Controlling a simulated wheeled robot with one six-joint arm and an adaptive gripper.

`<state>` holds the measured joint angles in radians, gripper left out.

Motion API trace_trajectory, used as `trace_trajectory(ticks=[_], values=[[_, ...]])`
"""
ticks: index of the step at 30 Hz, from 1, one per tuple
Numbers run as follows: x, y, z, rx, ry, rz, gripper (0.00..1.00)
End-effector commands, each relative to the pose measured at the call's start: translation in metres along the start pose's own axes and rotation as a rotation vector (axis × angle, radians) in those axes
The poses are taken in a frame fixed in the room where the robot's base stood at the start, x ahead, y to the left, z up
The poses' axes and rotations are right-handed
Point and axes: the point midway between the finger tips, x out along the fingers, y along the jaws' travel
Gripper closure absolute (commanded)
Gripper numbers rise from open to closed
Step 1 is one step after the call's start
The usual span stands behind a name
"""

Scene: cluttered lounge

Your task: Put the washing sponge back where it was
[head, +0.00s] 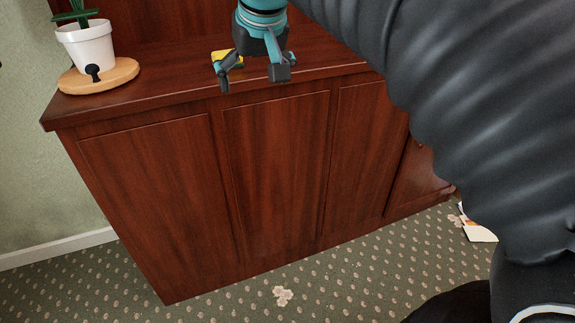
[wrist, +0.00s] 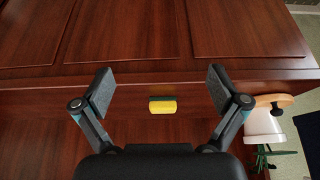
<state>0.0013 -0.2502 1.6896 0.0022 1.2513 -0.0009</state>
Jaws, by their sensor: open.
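The washing sponge (wrist: 162,106), yellow with a dark side, lies on the wooden cabinet top near its front edge. In the head view the sponge (head: 221,57) is partly hidden behind my gripper (head: 252,77). In the wrist view my gripper (wrist: 160,88) is open, with its two fingers wide apart. The sponge shows between and beyond the fingers, apart from both. Nothing is held.
The dark red wooden cabinet (head: 270,160) has panelled doors. A potted plant in a white pot (head: 88,48) stands on a round wooden board (head: 110,78) at the cabinet's left end. Papers (head: 478,228) lie on the patterned carpet (head: 330,285) at right.

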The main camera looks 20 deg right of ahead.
Motion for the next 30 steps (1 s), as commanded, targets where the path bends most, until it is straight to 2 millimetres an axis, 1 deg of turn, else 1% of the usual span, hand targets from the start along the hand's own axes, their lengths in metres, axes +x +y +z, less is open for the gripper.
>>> trace_trajectory(ticks=[1,5,6,8,9,12,15,18,21,30], values=[[0.005,0.0,0.025,0.0,0.004,0.0,0.03],[0.024,0.0,0.082,0.0,0.014,0.001,0.03],[0.031,0.0,0.1,0.0,0.018,0.001,0.03],[0.042,0.0,0.127,-0.001,0.023,0.001,0.03],[0.05,0.0,0.145,-0.001,0.026,0.001,0.03],[0.069,0.0,0.184,-0.001,0.033,0.001,0.03],[0.085,0.0,0.214,-0.001,0.038,0.001,0.03],[0.096,0.0,0.232,-0.001,0.041,0.001,0.03],[0.101,0.0,0.24,-0.001,0.042,0.002,0.03],[0.102,0.0,0.241,-0.001,0.041,0.002,0.03]])
